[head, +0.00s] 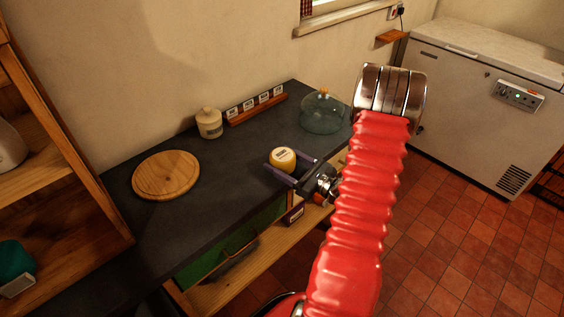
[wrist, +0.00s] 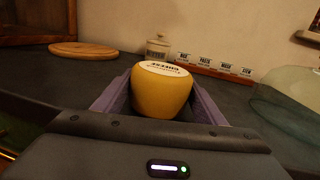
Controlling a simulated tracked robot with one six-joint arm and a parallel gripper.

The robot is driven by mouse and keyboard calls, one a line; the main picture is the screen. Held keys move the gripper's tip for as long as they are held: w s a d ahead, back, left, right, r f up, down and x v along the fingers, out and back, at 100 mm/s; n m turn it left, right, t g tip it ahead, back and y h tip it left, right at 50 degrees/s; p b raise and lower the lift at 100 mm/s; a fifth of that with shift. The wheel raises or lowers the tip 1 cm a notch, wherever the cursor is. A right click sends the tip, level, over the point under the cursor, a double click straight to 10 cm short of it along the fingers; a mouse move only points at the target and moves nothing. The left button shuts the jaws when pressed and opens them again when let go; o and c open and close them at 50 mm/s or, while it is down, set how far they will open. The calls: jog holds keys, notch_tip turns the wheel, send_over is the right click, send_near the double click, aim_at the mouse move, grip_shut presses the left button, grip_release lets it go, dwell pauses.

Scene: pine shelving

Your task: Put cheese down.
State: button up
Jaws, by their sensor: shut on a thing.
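The cheese (head: 282,160) is a round yellow block with a white printed label on top. It also fills the middle of the wrist view (wrist: 160,95), upright between the two purple fingers. My gripper (head: 283,168) is shut on it, over the dark countertop (head: 228,185) near its front edge. The underside of the cheese is hidden, so I cannot tell whether it touches the counter.
A round wooden board (head: 166,175) lies on the counter to the left. A lidded cream jar (head: 209,123), a wooden rack of labelled cards (head: 256,107) and a glass dome (head: 322,112) stand along the back. The counter between board and cheese is clear.

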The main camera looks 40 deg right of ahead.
jog(key=shift+f, duration=0.25)
jog(key=o, duration=1.4)
jog(key=shift+s, duration=0.15)
jog(key=v, duration=1.1)
jog(key=shift+s, duration=0.4)
jog(key=shift+d, duration=0.1)
